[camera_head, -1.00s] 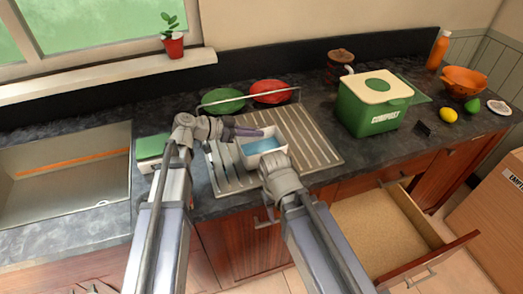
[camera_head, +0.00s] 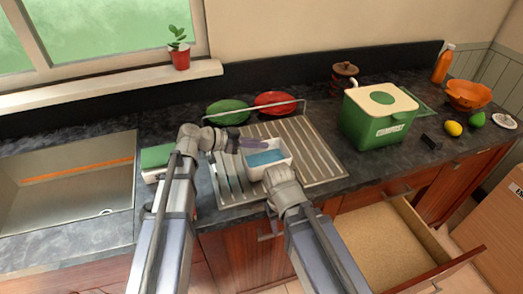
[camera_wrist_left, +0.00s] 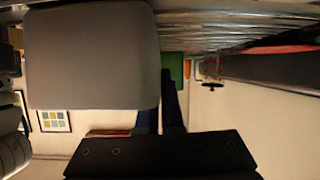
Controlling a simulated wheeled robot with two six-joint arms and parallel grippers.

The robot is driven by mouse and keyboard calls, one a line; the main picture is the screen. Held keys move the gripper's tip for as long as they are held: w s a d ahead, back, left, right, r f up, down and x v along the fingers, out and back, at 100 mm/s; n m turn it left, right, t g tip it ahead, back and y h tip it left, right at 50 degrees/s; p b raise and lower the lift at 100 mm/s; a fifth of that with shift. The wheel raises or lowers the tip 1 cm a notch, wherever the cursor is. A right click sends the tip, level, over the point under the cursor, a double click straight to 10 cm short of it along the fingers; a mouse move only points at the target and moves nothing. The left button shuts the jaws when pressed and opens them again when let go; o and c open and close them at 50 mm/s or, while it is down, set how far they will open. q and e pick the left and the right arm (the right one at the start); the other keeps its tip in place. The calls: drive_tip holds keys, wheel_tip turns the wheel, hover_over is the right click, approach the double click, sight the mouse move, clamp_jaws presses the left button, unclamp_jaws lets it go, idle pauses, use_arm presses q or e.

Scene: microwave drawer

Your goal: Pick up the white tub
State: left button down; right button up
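The white tub (camera_head: 281,167), pale blue inside, sits upright on the metal draining rack. My left gripper (camera_head: 246,144) is at the tub's far left corner, its dark fingers by the rim. In the left wrist view its fingers (camera_wrist_left: 160,112) lie close together, and the tub's pale side (camera_wrist_left: 92,55) fills the upper left and hides part of one finger. Whether they grip the rim, I cannot tell. My right gripper (camera_head: 279,177) is at the tub's near right side; its fingertips are hidden.
A green compost bin (camera_head: 370,125) stands right of the rack (camera_head: 318,160). Green (camera_head: 228,111) and red (camera_head: 275,102) dishes stand behind the rack. A sink (camera_head: 65,185) is at left, with a green-topped box (camera_head: 156,157) beside it. An open drawer (camera_head: 390,245) juts out at lower right.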

use_arm(q)
wheel_tip(320, 180, up, 10)
drive_tip(key=p, duration=0.9)
drive_tip(key=shift+p, duration=0.4)
